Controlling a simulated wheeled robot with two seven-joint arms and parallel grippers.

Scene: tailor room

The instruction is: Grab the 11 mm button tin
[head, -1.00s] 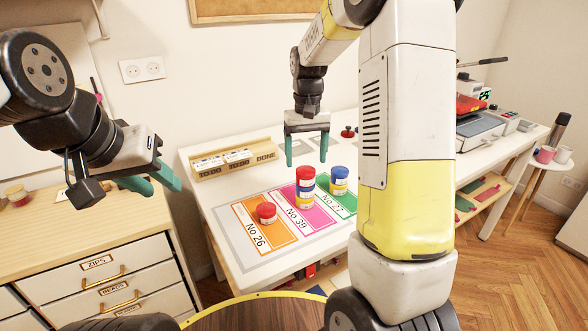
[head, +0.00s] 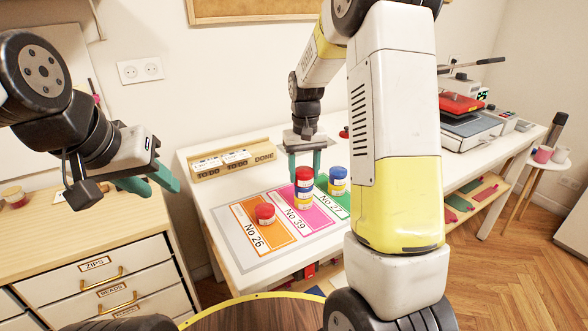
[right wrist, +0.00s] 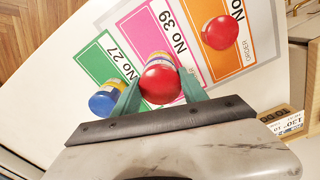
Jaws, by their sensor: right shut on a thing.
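Small button tins stand on a mat of coloured cards; their size labels are too small to read, so I cannot tell which is 11 mm. A red-topped tin (head: 304,175) tops a stack on the pink No 39 card, with a blue band below it. My right gripper (head: 305,168) is shut on this red-topped tin; in the right wrist view its teal fingers flank the red lid (right wrist: 159,83). A single red tin (head: 265,214) sits on the orange No 26 card. A blue tin (head: 338,183) stands on the green No 27 card. My left gripper (head: 157,186) is open and empty.
A wooden rack (head: 233,163) marked TODO and DONE lies at the table's back left. The blue tin stands close beside my right fingers. A drawer cabinet (head: 98,264) is at left; a heat press (head: 470,125) stands far right.

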